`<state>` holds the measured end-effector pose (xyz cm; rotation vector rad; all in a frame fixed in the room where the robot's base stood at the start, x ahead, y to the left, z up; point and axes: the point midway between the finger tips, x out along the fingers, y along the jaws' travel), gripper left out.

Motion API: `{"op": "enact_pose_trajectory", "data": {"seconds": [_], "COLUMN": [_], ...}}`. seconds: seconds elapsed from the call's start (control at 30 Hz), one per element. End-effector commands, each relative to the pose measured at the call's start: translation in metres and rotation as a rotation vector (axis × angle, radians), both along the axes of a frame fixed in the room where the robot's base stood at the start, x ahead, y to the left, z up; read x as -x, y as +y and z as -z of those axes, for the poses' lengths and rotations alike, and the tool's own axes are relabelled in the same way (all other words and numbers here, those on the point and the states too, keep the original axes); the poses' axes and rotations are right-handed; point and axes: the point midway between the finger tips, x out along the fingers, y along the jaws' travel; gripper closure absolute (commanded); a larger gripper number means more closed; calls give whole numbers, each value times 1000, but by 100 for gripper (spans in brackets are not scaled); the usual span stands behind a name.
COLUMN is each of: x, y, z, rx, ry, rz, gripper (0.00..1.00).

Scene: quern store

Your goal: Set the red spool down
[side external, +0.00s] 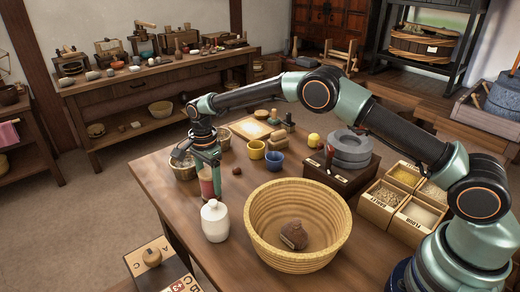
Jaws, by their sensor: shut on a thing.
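The red spool (206,183) is upright between the fingers of my gripper (208,174), near the left edge of the wooden table (160,185). My gripper points down and is shut on it. The spool's lower end is close to the tabletop, and I cannot tell whether it touches. A white lidded jar (215,222) stands just in front of the spool, and its lid is close to the spool's foot in the picture.
A large woven basket (260,228) with a brown lump inside is right of the jar. A small woven basket (182,168) sits behind the spool.

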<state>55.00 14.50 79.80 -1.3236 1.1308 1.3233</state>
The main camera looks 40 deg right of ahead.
Motion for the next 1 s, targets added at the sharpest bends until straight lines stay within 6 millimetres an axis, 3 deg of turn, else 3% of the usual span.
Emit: {"op": "enact_pose_trajectory", "data": {"seconds": [0.17, 0.2, 0.27, 0.3, 0.67, 0.77, 1.0], "x": [0, 0, 0, 0, 0, 0, -1], "y": [0, 0, 0, 0, 0, 0, 0], "z": [2, 3, 3, 3, -1, -12, -60], "rx": [0, 0, 0, 0, 0, 0, -1], "ry": [0, 0, 0, 0, 0, -1, -4], "rz": [0, 0, 0, 0, 0, 0, 0], "gripper": [91, 31, 8, 4, 4, 4, 4]}}
